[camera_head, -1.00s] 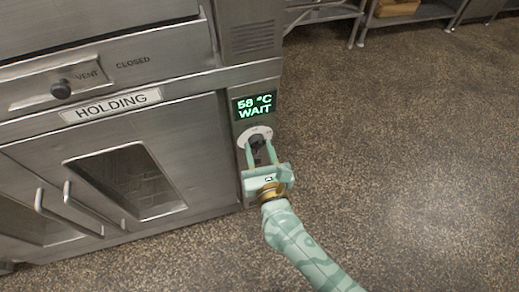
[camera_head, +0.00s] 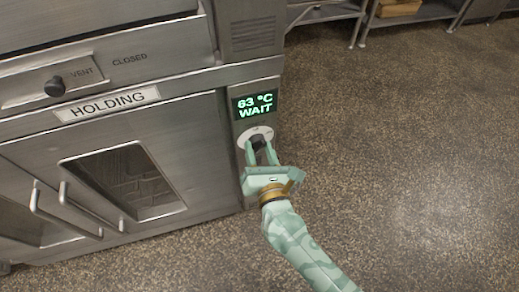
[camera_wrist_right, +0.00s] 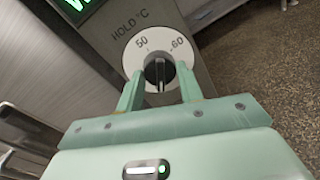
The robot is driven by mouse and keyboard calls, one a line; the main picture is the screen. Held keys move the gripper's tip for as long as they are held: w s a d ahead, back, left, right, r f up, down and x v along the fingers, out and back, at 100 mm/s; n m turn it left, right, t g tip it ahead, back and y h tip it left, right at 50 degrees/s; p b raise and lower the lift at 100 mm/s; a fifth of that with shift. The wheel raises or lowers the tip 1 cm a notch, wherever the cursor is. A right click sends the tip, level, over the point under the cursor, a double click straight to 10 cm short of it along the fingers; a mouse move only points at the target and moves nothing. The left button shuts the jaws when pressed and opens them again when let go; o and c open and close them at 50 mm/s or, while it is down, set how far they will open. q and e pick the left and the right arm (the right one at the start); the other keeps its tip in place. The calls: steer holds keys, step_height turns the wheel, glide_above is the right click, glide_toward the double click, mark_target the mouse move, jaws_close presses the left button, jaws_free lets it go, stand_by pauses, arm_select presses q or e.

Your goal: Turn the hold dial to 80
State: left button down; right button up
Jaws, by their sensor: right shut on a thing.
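The hold dial is a dark knob (camera_wrist_right: 158,71) on a white round plate (camera_wrist_right: 151,43) marked 50 and 60, under the label HOLD °C in the right wrist view. It also shows below the display in the head view, as a plate (camera_head: 247,133) partly hidden by my gripper. The green display (camera_head: 255,105) reads 63 °C and WAIT. My right gripper (camera_head: 262,150) is at the dial with its fingers on both sides of the knob, shut on it; it also shows in the right wrist view (camera_wrist_right: 160,88). My left gripper is not in view.
The steel HOLDING cabinet (camera_head: 100,150) has a window and door handles (camera_head: 75,205) left of the dial. Open speckled floor (camera_head: 400,170) lies to the right.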

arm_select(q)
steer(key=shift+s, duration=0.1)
arm_select(e)
steer(key=shift+f, duration=0.15)
steer(key=o, duration=0.9)
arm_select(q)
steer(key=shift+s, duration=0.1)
arm_select(e)
steer(key=shift+o, duration=0.4)
steer(key=shift+s, duration=0.1)
arm_select(q)
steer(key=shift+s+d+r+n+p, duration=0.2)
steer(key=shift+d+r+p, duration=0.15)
steer(key=shift+p, duration=0.3)
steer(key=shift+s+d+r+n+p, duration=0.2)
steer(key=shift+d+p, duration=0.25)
steer(key=shift+p, duration=0.15)
arm_select(e)
steer(key=v, duration=1.6)
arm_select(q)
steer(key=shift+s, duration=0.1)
arm_select(e)
steer(key=shift+d, duration=0.15)
